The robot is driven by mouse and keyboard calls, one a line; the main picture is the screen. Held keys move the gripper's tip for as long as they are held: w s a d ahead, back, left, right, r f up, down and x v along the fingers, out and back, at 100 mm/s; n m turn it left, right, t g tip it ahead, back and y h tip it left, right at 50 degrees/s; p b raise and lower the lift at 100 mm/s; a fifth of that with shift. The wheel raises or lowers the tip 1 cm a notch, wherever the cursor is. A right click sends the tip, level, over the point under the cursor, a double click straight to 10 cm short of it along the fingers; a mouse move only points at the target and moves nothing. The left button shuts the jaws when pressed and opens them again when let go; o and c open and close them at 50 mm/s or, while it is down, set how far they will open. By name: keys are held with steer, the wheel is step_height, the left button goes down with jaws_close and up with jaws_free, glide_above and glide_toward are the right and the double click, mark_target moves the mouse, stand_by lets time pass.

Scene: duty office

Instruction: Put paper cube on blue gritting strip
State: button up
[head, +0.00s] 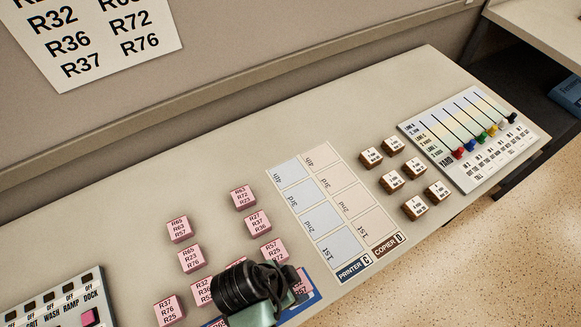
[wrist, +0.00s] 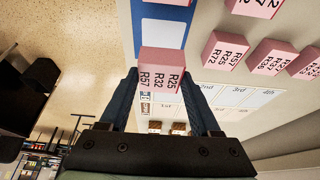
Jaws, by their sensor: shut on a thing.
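My gripper (wrist: 162,78) is shut on a pink cube (wrist: 160,66) printed R25, R32 and R57, with one dark finger on each side of it. In the wrist view the blue strip (wrist: 164,33) with a white part shows just beyond the held cube. I cannot tell whether cube and strip touch. In the head view my gripper (head: 290,285) is at the bottom middle, above the blue strip (head: 314,299), and hides most of it. A pink cube face shows at the gripper's right side there.
Several other pink cubes (head: 191,259) stand on the desk left of and behind my gripper. A pale slot chart (head: 325,205) lies to the right, then several white-topped brown cubes (head: 415,208) and a slider panel (head: 475,140). A switch panel (head: 60,305) is at lower left.

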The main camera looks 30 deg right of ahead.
steer(key=shift+f, duration=2.6)
steer(key=shift+f, duration=0.1)
steer(key=o, duration=1.4)
